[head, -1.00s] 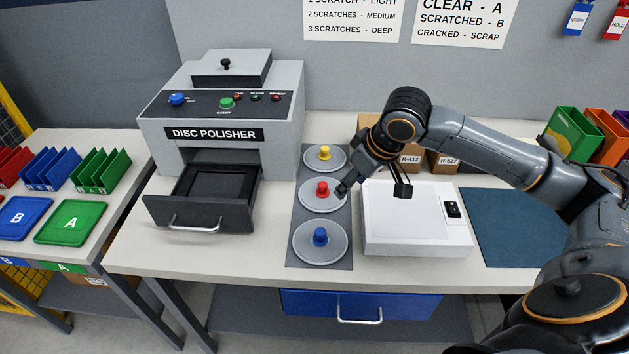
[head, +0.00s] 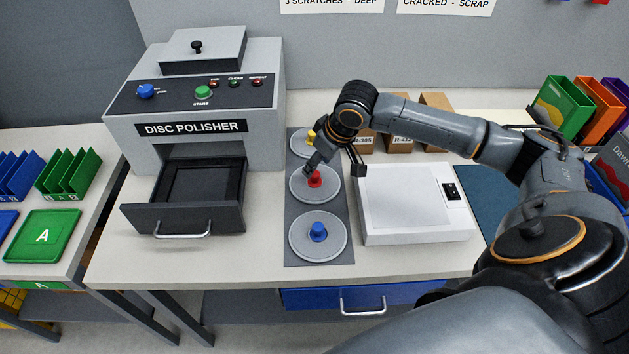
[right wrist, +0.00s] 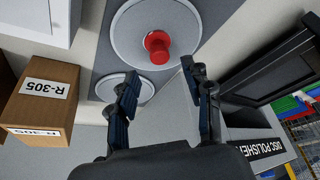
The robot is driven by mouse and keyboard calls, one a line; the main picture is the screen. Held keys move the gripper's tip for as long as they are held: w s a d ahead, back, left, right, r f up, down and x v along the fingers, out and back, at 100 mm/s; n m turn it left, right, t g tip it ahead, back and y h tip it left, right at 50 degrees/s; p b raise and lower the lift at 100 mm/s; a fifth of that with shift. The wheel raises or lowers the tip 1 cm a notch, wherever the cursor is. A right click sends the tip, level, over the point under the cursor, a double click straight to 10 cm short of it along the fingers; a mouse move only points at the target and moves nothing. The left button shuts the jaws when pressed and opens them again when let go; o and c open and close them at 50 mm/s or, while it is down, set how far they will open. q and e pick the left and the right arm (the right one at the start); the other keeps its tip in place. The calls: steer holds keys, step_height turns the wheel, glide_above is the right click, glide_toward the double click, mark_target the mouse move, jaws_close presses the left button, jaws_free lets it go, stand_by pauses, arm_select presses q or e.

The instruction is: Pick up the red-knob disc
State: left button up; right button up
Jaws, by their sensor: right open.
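The red-knob disc (head: 314,190) is a grey round plate with a red knob. It lies in the middle of a dark mat (head: 319,255), between the yellow-knob disc (head: 300,144) behind and the blue-knob disc (head: 318,247) in front. My right gripper (head: 333,168) is open and empty, reaching over the red-knob disc with its fingers apart. In the right wrist view the red knob (right wrist: 157,46) appears ahead of the gap between the fingers (right wrist: 162,84), not between them. The yellow knob is partly hidden by my gripper. My left gripper is not in view.
The disc polisher (head: 200,105) stands left with its drawer (head: 185,217) open. A white light box (head: 415,230) lies close right of the mat. Cardboard boxes (head: 400,143) stand behind. Trays and colored racks are on the left table.

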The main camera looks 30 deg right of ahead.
mark_target(315, 173)
steer(key=x, duration=0.3)
steer(key=shift+s+f+p, duration=0.25)
steer(key=shift+f+p, duration=0.15)
steer(key=shift+f, duration=0.05)
steer(key=shift+w+a+f, duration=0.1)
steer(key=shift+w+f, duration=0.05)
steer(key=shift+f, duration=0.2)
steer(key=shift+w+f, duration=0.1)
steer(key=shift+f, duration=0.05)
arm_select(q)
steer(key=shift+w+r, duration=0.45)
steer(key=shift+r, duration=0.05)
arm_select(e)
jaws_close()
